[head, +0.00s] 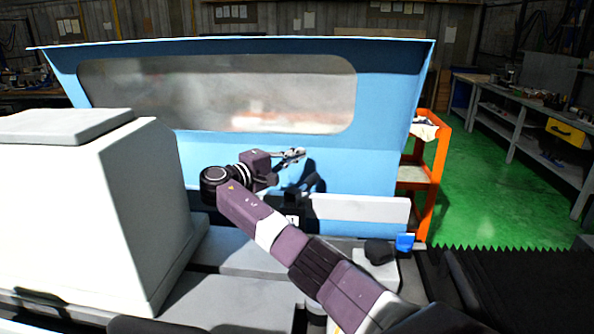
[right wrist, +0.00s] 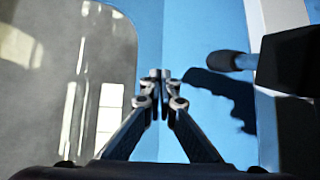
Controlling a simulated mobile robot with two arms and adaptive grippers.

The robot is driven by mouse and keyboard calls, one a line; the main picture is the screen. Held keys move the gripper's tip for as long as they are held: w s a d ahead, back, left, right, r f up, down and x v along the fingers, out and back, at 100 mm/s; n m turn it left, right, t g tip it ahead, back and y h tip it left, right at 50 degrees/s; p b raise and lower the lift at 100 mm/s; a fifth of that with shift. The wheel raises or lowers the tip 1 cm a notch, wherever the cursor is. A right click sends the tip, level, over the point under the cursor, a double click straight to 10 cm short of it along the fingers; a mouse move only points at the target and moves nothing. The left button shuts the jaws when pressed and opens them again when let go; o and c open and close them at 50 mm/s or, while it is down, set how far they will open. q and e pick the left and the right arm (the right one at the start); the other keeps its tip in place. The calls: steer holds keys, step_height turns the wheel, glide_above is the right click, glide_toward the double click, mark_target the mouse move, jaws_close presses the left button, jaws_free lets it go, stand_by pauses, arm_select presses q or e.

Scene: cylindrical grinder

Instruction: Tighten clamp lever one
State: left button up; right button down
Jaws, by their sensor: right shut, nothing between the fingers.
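My right gripper (head: 297,153) reaches over the machine bed in front of the blue panel in the head view. In the right wrist view its fingers (right wrist: 161,76) are shut with nothing between them. In the head view a small dark part (head: 291,197) sits below the gripper, partly behind my arm. My left gripper is not in view.
A blue guard (head: 385,120) with a long window (head: 215,90) stands behind the gripper. A large white housing (head: 80,215) is at the left. A dark knob (head: 379,251) and a small blue part (head: 405,242) are right of my arm. An orange cart (head: 433,185) stands beyond the machine.

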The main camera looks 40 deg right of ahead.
steer(key=c, duration=2.5)
jaws_free()
steer(key=shift+r, duration=0.4)
steer(key=shift+c, duration=0.2)
steer(key=shift+o, duration=1.2)
steer(key=shift+w+a+r+n, duration=0.1)
steer(key=shift+w+a+n, duration=0.1)
steer(key=shift+n, duration=0.1)
steer(key=o, duration=0.6)
steer(key=a+n+p, duration=0.1)
steer(key=w+a+n+t+y+p, duration=0.1)
steer(key=n, duration=0.1)
steer(key=w+a+n+t+p, duration=0.1)
steer(key=shift+a+f+n, duration=0.2)
steer(key=shift+f+n, duration=0.1)
steer(key=n+t+y+p, duration=0.2)
steer(key=n+y+p, duration=0.2)
steer(key=n+p, duration=0.8)
glide_toward(307, 180)
steer(key=w+d+n+b, duration=0.2)
steer(key=d+n+b, duration=0.1)
steer(key=b, duration=0.1)
steer(key=shift+s+f+n+p, duration=0.4)
steer(key=shift+s+f, duration=0.05)
steer(key=shift+f, duration=0.2)
steer(key=shift+d+f, duration=0.1)
steer(key=shift+d, duration=0.25)
steer(key=p+x, duration=0.1)
steer(key=x, duration=0.6)
steer(key=shift+d+f, duration=0.1)
